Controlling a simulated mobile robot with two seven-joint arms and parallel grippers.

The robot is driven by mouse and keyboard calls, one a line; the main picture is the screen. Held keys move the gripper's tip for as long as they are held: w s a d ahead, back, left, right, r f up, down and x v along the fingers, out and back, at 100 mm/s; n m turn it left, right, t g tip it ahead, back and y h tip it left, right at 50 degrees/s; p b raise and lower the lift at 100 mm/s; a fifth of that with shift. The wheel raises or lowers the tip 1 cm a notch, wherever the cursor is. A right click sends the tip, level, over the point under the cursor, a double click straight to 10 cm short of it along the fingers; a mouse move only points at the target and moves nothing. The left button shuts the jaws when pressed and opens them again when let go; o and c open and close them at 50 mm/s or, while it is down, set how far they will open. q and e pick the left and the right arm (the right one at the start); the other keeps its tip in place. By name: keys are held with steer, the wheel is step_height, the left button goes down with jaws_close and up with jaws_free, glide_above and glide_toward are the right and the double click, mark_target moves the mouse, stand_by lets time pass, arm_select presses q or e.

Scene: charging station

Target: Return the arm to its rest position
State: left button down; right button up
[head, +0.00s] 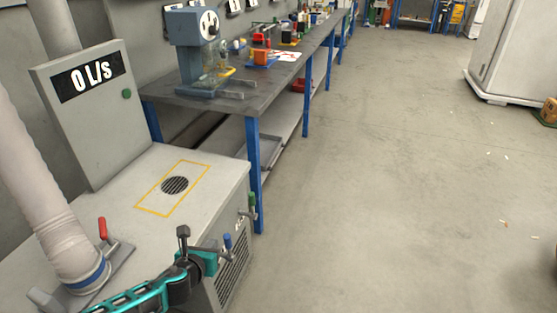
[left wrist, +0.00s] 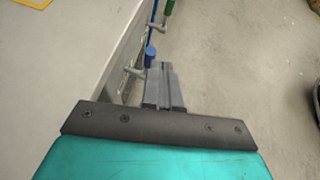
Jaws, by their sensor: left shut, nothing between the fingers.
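My teal left arm comes in from the lower left in the head view. Its gripper (head: 222,255) is over the front right edge of the white station cabinet (head: 110,212), close to the blue-handled valve (head: 228,241). In the left wrist view the two grey fingers (left wrist: 164,84) are together with nothing between them. The blue handle (left wrist: 150,53) shows just beyond and left of the fingertips; I cannot tell whether they touch. The green-handled valve (head: 252,200) is farther along the same cabinet side. My right gripper does not show.
A hose (head: 55,220) with a red lever (head: 102,228) stands on the cabinet's left. A grey box (head: 92,110) reading "0 L/s" stands behind. A workbench (head: 250,95) with tools runs away beyond. The floor to the right is mostly clear, with a white cabinet (head: 510,55) far right.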

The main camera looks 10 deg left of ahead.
arm_select(q)
steer(key=s+d+n+g+h+p, duration=0.2)
steer(key=s+d+n, duration=0.9)
steer(key=n, duration=0.4)
steer(key=s+d+r+n+p, duration=0.1)
steer(key=s+r+n, duration=0.4)
steer(key=n, duration=1.1)
steer(key=s, duration=0.3)
steer(key=shift+d+r+n+t+h, duration=0.15)
steer(key=shift+r+n+t+h, duration=0.15)
steer(key=shift+r+n+h, duration=0.1)
